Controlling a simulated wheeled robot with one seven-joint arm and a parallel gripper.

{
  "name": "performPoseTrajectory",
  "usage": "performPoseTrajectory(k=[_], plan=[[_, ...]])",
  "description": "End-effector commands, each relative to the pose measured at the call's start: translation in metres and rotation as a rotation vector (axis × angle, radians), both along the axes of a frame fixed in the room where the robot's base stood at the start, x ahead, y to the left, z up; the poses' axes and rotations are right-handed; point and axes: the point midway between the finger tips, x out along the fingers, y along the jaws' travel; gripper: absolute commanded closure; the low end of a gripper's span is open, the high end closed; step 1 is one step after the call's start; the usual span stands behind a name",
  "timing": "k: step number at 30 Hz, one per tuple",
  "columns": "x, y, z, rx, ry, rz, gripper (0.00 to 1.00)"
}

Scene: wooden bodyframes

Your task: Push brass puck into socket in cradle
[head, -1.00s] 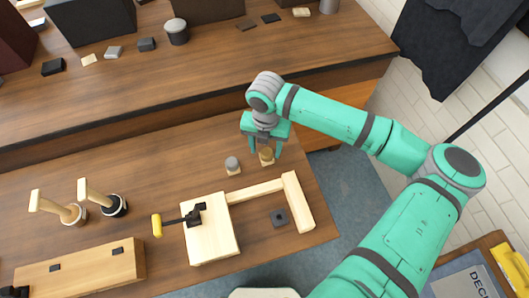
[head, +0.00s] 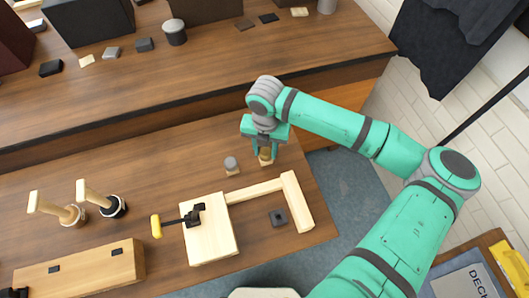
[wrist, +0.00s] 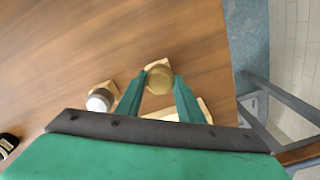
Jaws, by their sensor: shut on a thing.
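The brass puck (wrist: 160,78) stands on a small pale wooden base, and it also shows in the head view (head: 265,153). My gripper (wrist: 160,82) is shut on the brass puck, with one green finger on each side; in the head view its fingers (head: 265,150) reach down to the puck. A dark square piece with a round hole (head: 279,218), which looks like the socket, lies on the table inside the corner of an L-shaped pale wooden frame, the likely cradle (head: 298,200). The socket is hidden in the wrist view.
A grey puck (head: 231,164) on a pale base stands left of the brass one. Two pale-handled tools (head: 70,213) stand at left. The table's right edge is close to the frame.

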Motion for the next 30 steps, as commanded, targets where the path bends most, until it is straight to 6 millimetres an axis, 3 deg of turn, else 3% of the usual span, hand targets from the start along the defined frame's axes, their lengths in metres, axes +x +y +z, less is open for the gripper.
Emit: performPoseTrajectory(k=[30], plan=[[0.002, -0.001, 0.013, 0.002, -0.006, -0.003, 0.93]])
